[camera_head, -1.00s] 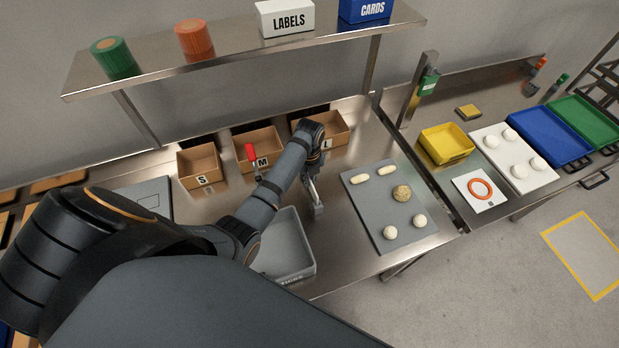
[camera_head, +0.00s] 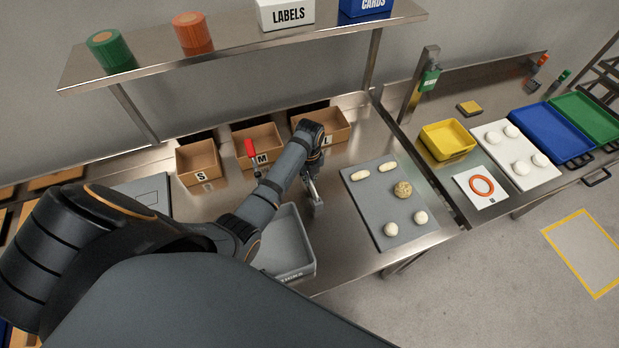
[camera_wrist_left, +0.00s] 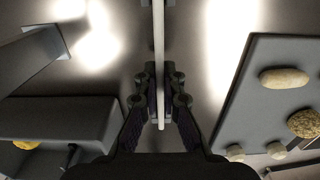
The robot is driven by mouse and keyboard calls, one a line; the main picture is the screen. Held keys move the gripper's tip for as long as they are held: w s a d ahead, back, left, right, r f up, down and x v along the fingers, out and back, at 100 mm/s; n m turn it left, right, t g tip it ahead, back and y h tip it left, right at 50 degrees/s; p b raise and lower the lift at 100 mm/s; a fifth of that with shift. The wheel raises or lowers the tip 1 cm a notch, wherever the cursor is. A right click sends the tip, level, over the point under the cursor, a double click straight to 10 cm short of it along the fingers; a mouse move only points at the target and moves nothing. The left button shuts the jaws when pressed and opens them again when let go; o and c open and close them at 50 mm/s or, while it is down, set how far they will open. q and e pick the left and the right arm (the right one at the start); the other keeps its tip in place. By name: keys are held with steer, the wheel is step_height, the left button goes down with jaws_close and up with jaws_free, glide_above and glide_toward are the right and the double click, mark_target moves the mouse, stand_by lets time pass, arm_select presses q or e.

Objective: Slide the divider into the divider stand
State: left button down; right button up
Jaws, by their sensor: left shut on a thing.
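My left gripper (camera_head: 315,203) hangs low over the steel table, between the grey bin and the grey dough board. In the left wrist view its two fingers (camera_wrist_left: 160,78) are shut on a thin, pale upright plate, the divider (camera_wrist_left: 159,40), seen edge-on. The divider runs up out of the top of that view. In the head view the arm and wrist hide most of it. I cannot clearly make out the divider stand. A grey angular piece (camera_wrist_left: 32,58) is at upper left in the wrist view, apart from the divider; I cannot tell what it is. My right gripper is not in view.
The grey bin (camera_head: 308,272) is left of the gripper. The grey board (camera_head: 375,220) with several dough pieces is to its right. Cardboard boxes S (camera_head: 201,178), M (camera_head: 243,165) and L (camera_head: 303,144) stand behind. A steel shelf (camera_head: 235,45) spans above.

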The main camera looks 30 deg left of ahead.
arm_select(q)
steer(key=c, duration=1.4)
jaws_free()
step_height(320, 180, up, 12)
